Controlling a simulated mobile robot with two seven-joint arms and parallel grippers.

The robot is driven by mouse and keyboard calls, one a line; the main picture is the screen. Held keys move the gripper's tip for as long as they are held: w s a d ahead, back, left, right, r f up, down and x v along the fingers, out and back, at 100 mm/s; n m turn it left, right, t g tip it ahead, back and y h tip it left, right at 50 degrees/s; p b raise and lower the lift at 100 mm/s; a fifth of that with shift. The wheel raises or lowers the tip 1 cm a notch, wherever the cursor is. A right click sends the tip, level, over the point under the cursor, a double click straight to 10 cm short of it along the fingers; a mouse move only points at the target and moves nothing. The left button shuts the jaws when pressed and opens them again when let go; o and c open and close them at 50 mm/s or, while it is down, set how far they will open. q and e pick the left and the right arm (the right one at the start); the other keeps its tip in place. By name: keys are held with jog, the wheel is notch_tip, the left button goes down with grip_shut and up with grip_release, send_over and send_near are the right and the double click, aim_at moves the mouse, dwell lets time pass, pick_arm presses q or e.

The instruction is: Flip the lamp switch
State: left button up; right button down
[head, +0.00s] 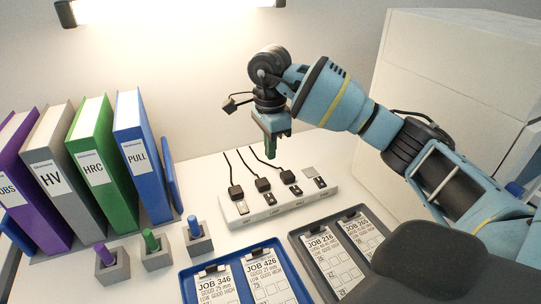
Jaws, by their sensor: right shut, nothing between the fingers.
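A white power strip (280,209) lies on the worktop, with black plugs and cords in several of its sockets. Small switches sit along its front side, each near a socket, with labels too small to read. I cannot tell which switch belongs to the lamp. The lamp (170,7) is a bright bar on the wall at the top left, and it is lit. My right gripper (271,154) points down with its fingers shut and empty. It hangs above and behind the strip, apart from it. My left gripper is not in view.
Upright binders (92,142) stand at the left. Grey blocks with coloured pegs (193,231) stand in front of them. A blue tray (197,293) and a grey tray (318,272) hold job cards in front of the strip. A large pale cabinet (455,75) stands at the right.

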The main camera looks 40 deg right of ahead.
jog(key=n, duration=1.2)
jog(key=n+p, duration=0.1)
jog(key=n, duration=0.4)
jog(key=shift+s+a+n, duration=0.1)
jog(key=shift+s+n, duration=0.3)
jog(key=p, duration=0.1)
send_near(271, 200)
notch_tip(271, 200, down, 5)
jog(key=shift+s+f, duration=0.15)
jog(key=shift+f, duration=0.8)
